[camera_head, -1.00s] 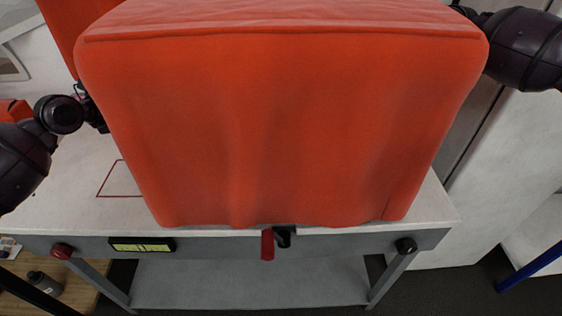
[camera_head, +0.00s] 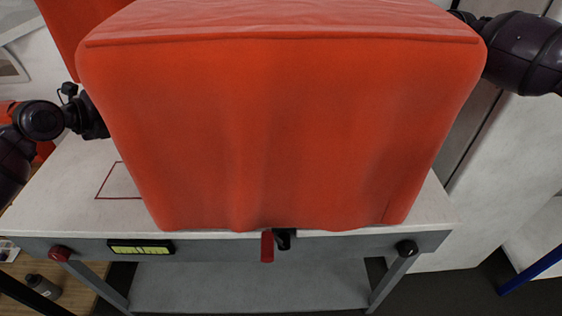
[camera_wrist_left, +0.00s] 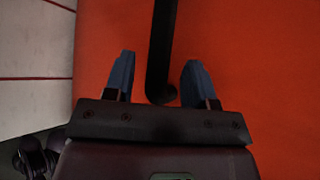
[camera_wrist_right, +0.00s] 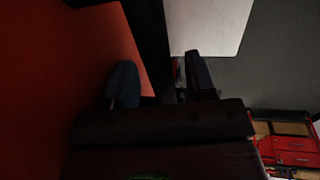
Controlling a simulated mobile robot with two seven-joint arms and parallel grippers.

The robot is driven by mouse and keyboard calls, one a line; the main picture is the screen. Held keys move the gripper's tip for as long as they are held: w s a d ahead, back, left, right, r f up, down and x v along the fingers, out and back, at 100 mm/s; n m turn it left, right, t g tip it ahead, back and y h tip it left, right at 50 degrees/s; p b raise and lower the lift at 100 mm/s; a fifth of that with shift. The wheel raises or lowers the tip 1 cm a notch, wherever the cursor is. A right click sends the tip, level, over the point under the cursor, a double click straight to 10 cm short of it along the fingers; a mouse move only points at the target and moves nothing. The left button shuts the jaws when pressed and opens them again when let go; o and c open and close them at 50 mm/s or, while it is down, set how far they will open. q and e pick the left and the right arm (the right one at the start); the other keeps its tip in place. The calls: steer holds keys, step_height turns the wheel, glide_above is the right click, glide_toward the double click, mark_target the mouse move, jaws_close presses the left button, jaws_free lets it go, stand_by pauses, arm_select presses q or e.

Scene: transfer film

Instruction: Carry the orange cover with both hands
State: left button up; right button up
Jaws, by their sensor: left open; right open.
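The orange cover (camera_head: 270,130) is a large, soft, box-shaped hood standing upright on the white table (camera_head: 60,205) and filling the middle of the head view. My left gripper is hidden behind the cover's left side in the head view. In the left wrist view my left gripper (camera_wrist_left: 157,80) is open, with a dark bar (camera_wrist_left: 163,45) between its fingers and the orange cover (camera_wrist_left: 250,60) behind. My right gripper (camera_wrist_right: 160,85) is open in the right wrist view, with the orange cover (camera_wrist_right: 60,70) to its left and a dark bar at its fingers. The head view hides its fingers.
A red outline (camera_head: 118,180) marks the tabletop left of the cover. A red handle (camera_head: 267,245) and a yellow-green display (camera_head: 140,248) are on the table's front edge. Another orange thing (camera_head: 62,30) stands behind at left. A red cabinet (camera_wrist_right: 292,150) shows in the right wrist view.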

steer(key=shift+r, duration=0.1)
arm_select(q)
steer(key=v, duration=0.9)
arm_select(e)
step_height(320, 180, up, 12)
steer(key=d, duration=0.2)
steer(key=shift+d+f, duration=0.1)
steer(key=shift+f, duration=0.1)
arm_select(q)
steer(key=shift+f, duration=0.15)
arm_select(e)
steer(key=shift+s, duration=0.1)
